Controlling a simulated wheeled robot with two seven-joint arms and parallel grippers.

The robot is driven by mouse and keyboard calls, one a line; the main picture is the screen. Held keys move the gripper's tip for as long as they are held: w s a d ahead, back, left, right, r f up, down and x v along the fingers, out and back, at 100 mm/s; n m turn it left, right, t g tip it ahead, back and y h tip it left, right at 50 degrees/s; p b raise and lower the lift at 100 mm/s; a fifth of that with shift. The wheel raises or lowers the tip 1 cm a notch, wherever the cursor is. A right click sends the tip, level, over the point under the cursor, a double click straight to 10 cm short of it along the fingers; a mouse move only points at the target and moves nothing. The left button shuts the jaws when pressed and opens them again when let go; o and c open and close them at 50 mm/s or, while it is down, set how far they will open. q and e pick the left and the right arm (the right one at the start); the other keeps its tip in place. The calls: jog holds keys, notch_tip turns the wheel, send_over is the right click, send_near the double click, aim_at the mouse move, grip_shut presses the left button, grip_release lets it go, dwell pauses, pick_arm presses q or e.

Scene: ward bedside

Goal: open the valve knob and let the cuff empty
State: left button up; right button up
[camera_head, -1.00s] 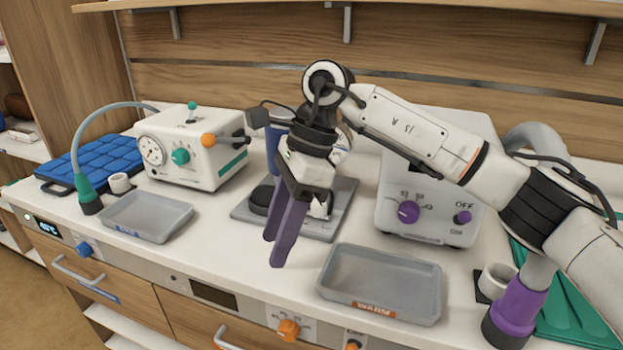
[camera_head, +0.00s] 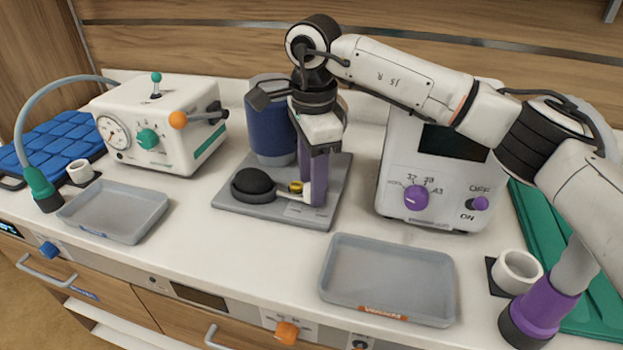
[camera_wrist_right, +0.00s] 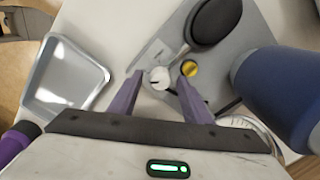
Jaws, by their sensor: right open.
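My right gripper (camera_head: 313,192) points down, its purple fingers open, over the right part of a grey base plate (camera_head: 230,209). In the right wrist view a white round knob (camera_wrist_right: 159,77) with a dark line lies between the fingertips (camera_wrist_right: 161,80); I cannot tell if they touch it. A yellow brass-coloured part (camera_head: 296,186) sits beside the fingers and also shows by the right fingertip (camera_wrist_right: 190,68). A black bulb (camera_head: 253,184) lies on the plate. The blue cuff (camera_head: 270,115) stands upright behind; I cannot tell how full it is. My left gripper is not in view.
A white box with gauge and green knob (camera_head: 148,139) stands left; a white unit with purple knobs (camera_head: 417,197) stands right. Grey trays lie at front left (camera_head: 120,210) and front right (camera_head: 388,281). A purple-ended hose (camera_head: 541,309) stands at far right.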

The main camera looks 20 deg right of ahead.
jog(key=shift+f, duration=0.4)
jog(key=c, duration=1)
jog(key=shift+c, duration=0.2)
jog(key=m, duration=0.4)
jog(key=shift+w+m, duration=0.1)
jog(key=shift+m, duration=0.2)
jog(key=m, duration=0.4)
jog(key=shift+r+m, duration=0.1)
jog(key=shift+m, duration=0.2)
jog(key=m, duration=0.4)
jog(key=shift+w+m, duration=0.1)
jog(key=shift+m, duration=2.3)
